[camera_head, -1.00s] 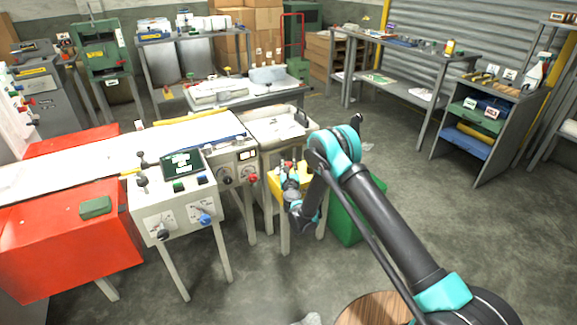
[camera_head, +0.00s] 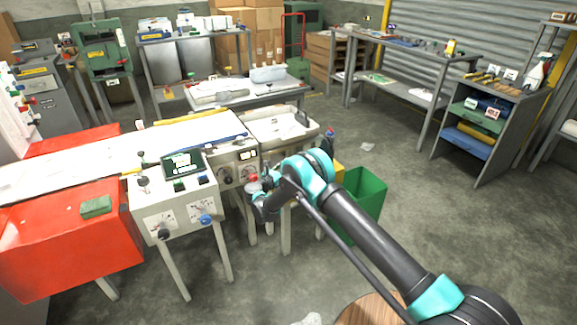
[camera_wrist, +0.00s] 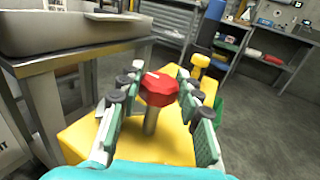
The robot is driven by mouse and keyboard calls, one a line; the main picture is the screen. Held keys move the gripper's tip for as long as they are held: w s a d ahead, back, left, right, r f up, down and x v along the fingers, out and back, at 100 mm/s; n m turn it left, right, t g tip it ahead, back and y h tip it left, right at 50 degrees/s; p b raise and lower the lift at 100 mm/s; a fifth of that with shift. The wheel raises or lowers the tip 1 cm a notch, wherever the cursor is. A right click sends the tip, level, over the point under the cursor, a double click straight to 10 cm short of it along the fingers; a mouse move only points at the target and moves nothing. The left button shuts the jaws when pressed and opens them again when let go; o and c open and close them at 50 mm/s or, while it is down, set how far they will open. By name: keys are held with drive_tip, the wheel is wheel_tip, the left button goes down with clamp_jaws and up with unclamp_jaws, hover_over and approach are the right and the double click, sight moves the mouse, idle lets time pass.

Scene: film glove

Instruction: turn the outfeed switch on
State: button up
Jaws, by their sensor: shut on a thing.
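In the wrist view my gripper (camera_wrist: 156,88) has its fingertips around a red faceted knob (camera_wrist: 160,89) on a metal stem, over a yellow surface (camera_wrist: 150,148). In the head view my gripper (camera_head: 257,188) is at the right side of a white panel (camera_head: 240,160), which has a black knob and a red spot on its front. The gripper hides part of this panel. I cannot read any label naming the outfeed switch.
A control box (camera_head: 172,212) with knobs stands to the left, beside the red table (camera_head: 70,245). A white tray (camera_head: 285,127) is behind my gripper, and a green bin (camera_head: 368,188) is to its right. The floor in front is open.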

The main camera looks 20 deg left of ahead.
idle(0.4)
drive_tip(key=o, duration=1.2)
drive_tip(key=shift+c, duration=0.2)
drive_tip(key=v, duration=1.2)
drive_tip(key=shift+f, duration=0.1)
